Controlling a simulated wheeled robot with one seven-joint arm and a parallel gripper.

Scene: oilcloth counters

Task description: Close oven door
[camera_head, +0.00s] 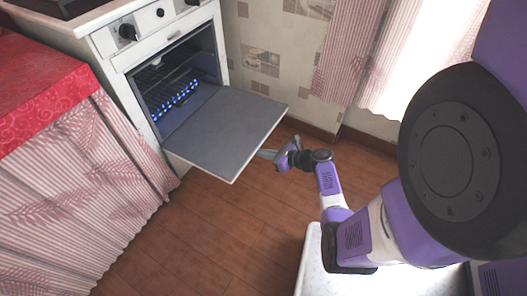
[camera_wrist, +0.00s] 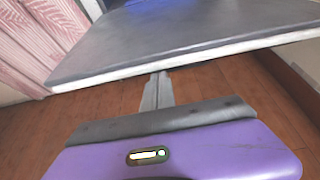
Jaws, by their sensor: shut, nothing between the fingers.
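The white oven (camera_head: 128,60) stands against the wall at the upper left of the head view. Its door (camera_head: 228,122) hangs open and lies about level, with its grey inner face up. The oven inside (camera_head: 176,88) shows a rack and a row of blue lights. My gripper (camera_head: 264,154) is shut and empty, close to the door's outer right edge and seemingly a little below it. In the wrist view the door (camera_wrist: 175,42) spans the top, and my shut fingers (camera_wrist: 160,78) point toward its pale front edge. I cannot tell whether they touch it.
A counter with a red oilcloth (camera_head: 40,90) and a pink striped curtain (camera_head: 80,190) stands left of the oven. Wooden floor (camera_head: 215,225) in front of the door is clear. A white-topped surface (camera_head: 325,270) is at the bottom, near my arm. A pink curtain (camera_head: 365,50) hangs at the back.

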